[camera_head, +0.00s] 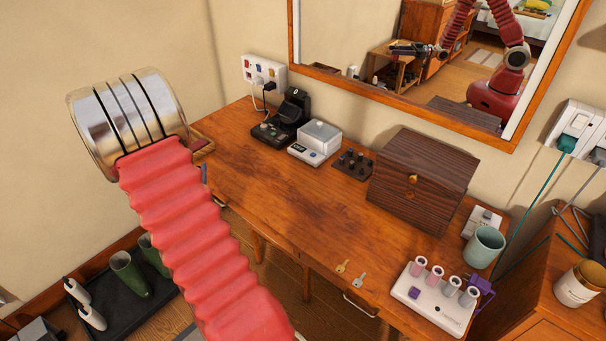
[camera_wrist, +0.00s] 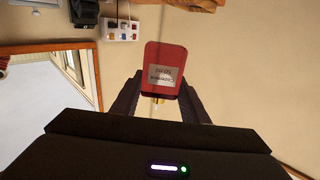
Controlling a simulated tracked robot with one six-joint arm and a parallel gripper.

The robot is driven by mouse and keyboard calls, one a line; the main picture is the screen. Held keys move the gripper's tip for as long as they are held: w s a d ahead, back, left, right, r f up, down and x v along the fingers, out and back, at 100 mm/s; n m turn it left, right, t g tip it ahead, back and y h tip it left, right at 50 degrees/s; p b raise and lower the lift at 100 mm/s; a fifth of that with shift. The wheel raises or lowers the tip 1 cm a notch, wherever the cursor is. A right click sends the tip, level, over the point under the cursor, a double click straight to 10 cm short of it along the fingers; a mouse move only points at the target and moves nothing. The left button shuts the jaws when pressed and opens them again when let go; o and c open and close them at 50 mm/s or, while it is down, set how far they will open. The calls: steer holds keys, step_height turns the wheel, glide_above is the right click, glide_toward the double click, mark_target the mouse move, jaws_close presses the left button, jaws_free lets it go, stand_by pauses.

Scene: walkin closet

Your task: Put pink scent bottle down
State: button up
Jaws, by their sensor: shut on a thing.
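The pink scent bottle (camera_wrist: 165,58), reddish-pink with a pale label, is between the two dark fingers of my gripper (camera_wrist: 160,92) in the wrist view. The label's writing appears upside down, and a small brass-coloured part shows at the bottle's end nearest the gripper. My gripper is shut on the bottle. In the head view my red arm hides the bottle; the mirror (camera_head: 340,45) reflects my arm and dark gripper (camera_head: 410,48). The wooden table (camera_head: 270,190) stands below and to the right of my raised arm.
On the table are a black device (camera_head: 283,122), a white scale-like device (camera_head: 315,142), a dark block with knobs (camera_head: 354,163), a dark wooden box (camera_head: 420,178), keys (camera_head: 350,274), a white rack (camera_head: 432,300) and a cup (camera_head: 484,247). The table's middle is clear.

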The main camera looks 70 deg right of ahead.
steer(key=s+d+f+m+g, duration=0.1)
steer(key=s+d+m+g, duration=0.2)
steer(key=s, duration=0.7)
steer(key=s+d+f+m+g, duration=0.1)
steer(key=s+d+m+g, duration=0.2)
steer(key=s, duration=0.8)
steer(key=s+d+m+g, duration=0.3)
steer(key=s+d+g, duration=0.4)
steer(key=s+g, duration=0.2)
steer(key=shift+s+f+m, duration=0.4)
steer(key=shift+s, duration=0.7)
steer(key=shift+f, duration=2.95)
steer(key=shift+f, duration=2.1)
